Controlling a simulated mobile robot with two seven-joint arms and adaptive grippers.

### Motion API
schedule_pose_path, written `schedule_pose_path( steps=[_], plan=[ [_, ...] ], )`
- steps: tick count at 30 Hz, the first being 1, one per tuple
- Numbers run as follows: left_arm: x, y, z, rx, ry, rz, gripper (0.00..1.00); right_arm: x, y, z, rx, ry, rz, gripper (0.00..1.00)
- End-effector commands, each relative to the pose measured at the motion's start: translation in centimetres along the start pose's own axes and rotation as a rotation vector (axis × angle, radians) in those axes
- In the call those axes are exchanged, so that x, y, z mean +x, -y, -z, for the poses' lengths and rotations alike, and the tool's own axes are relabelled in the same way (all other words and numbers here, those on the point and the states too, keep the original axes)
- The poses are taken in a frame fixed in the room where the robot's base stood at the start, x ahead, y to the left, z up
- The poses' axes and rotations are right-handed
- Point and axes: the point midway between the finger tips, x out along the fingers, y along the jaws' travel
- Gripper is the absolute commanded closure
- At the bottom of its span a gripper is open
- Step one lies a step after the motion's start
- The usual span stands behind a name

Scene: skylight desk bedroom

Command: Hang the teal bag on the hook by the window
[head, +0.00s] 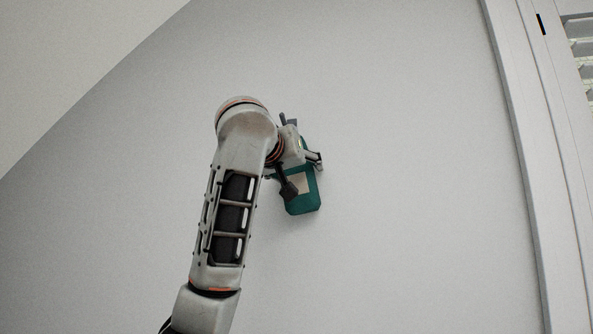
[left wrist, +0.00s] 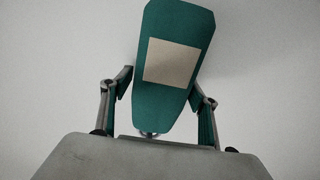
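The teal bag (head: 303,202), with a beige patch on its front, is against the pale sloping wall in the head view. In the left wrist view the bag (left wrist: 172,65) fills the upper middle, slightly tilted. My left gripper (head: 304,178) is at the bag's upper part; its two fingers (left wrist: 160,84) are spread, one on each side of the bag. Teal strips run along both fingers; I cannot tell whether they are the strap. A small metal piece (left wrist: 148,134) shows at the bag's narrow end, perhaps the hook. My arm hides part of the bag. My right gripper is out of view.
The wall (head: 420,170) around the bag is bare and clear. A white window frame (head: 525,130) with slatted shutters (head: 582,45) stands at the right. A sloping ceiling edge (head: 80,70) crosses the upper left.

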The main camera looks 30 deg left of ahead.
Motion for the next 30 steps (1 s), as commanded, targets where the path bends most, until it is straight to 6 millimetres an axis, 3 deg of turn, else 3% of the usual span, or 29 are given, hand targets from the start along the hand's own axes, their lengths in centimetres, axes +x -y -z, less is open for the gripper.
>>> schedule_pose_path(
  steps=[14, 20, 30],
  plan=[
    [-0.3, -0.1, 0.0, 0.001, 0.001, -0.001, 0.27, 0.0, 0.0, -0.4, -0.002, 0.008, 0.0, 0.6],
    [-2.9, -0.3, 0.0, -0.001, -0.002, -0.006, 0.27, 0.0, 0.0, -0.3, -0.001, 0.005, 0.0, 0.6],
    [-9.2, -0.3, 0.1, -0.001, -0.002, -0.007, 0.27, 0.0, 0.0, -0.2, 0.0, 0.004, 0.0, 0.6]
  ],
)
